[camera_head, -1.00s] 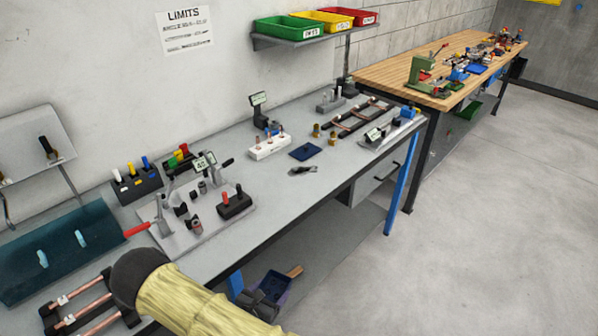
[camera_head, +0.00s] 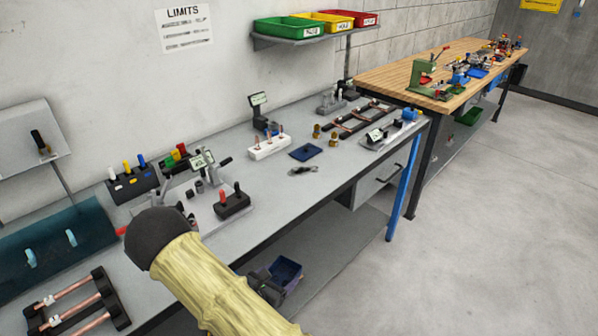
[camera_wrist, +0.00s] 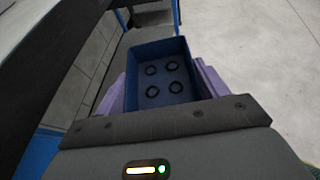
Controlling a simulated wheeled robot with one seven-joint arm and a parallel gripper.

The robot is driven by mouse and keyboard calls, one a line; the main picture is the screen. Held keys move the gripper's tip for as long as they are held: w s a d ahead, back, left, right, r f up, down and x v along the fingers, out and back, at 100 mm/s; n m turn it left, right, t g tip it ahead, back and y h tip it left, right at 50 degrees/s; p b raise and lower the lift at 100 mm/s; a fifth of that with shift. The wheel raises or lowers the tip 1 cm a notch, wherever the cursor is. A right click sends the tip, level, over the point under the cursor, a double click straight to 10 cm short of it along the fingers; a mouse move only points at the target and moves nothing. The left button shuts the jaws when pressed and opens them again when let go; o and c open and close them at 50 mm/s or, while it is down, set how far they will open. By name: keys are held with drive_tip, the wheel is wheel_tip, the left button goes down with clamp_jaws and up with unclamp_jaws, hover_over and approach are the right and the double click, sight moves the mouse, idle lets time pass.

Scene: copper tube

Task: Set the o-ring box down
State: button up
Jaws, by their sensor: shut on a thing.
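The o-ring box (camera_wrist: 160,55) is a small open blue box with several black rings on its floor. It sits between the purple fingers of my gripper (camera_wrist: 165,92) in the wrist view, one finger against each side. In the head view the box (camera_head: 285,272) shows beyond my yellow-sleeved arm, below the bench top's front edge. My gripper (camera_head: 265,284) is partly hidden by that arm. The box looks roughly level. I cannot tell whether its underside touches anything.
The grey bench top (camera_head: 275,185) holds a fixture, a white block with copper pieces and a blue tray (camera_head: 305,152). A lower shelf (camera_head: 335,230) runs under it. A blue leg (camera_head: 403,190) stands at the right. Open floor (camera_head: 480,230) lies to the right.

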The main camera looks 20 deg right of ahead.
drive_tip(key=w+d+r+m+g, duration=0.1)
drive_tip(key=w+d+r, duration=0.2)
drive_tip(key=r, duration=0.8)
drive_tip(key=w+d+r+m+g+h, duration=0.1)
drive_tip(key=w+d+r, duration=0.2)
drive_tip(key=d+r, duration=0.4)
wheel_tip(320, 180, up, 4)
drive_tip(key=shift+m+g, duration=0.3)
drive_tip(key=shift+g, duration=0.1)
